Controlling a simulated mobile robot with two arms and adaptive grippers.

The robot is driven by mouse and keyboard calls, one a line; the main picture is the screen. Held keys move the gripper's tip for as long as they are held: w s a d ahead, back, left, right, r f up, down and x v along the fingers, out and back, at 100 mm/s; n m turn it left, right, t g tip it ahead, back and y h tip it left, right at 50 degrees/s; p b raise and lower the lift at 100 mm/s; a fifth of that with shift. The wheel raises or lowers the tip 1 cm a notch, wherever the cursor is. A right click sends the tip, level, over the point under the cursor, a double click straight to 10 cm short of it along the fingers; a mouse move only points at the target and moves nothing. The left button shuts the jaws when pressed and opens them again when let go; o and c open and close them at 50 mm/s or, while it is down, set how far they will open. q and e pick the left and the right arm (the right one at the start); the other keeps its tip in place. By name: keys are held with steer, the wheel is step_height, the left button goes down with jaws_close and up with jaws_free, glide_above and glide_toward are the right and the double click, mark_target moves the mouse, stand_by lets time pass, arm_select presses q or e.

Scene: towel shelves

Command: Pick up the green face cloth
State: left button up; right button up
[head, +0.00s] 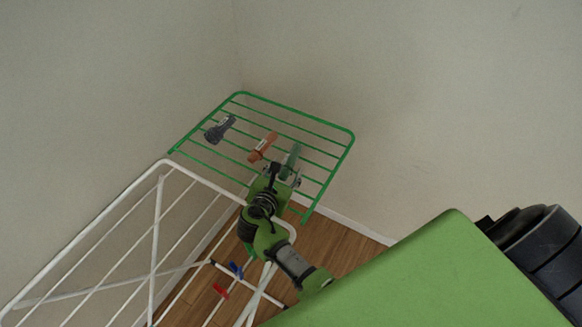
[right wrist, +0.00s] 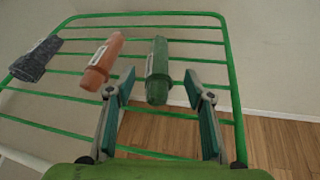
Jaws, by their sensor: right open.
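The green face cloth (right wrist: 157,72) is rolled up and lies on the green wire rack in the right wrist view. In the head view the green cloth (head: 292,156) is partly hidden behind my right gripper. My right gripper (right wrist: 161,92) is open, with its two fingers apart on either side of the near end of the green cloth. It also shows in the head view (head: 284,171), at the near right part of the rack. My left gripper does not show.
An orange rolled cloth (right wrist: 101,64) lies just left of the green one, close to the left finger. A dark grey rolled cloth (right wrist: 36,59) lies farther left. The green rack (head: 315,128) stands by the wall corner. A white drying rack (head: 155,225) stands at the left front.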

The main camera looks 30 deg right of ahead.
mark_target(289, 165)
steer(key=shift+x, duration=0.75)
steer(key=b+x, duration=0.4)
steer(key=shift+w+d+f, duration=0.15)
steer(key=shift+w, duration=0.05)
steer(key=shift+w+d+b, duration=0.2)
steer(key=shift+w+b, duration=0.05)
steer(key=shift+b, duration=0.1)
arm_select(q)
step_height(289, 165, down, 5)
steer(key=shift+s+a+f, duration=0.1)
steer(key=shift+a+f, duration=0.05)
arm_select(e)
steer(key=shift+s, duration=0.1)
steer(key=c, duration=1.2)
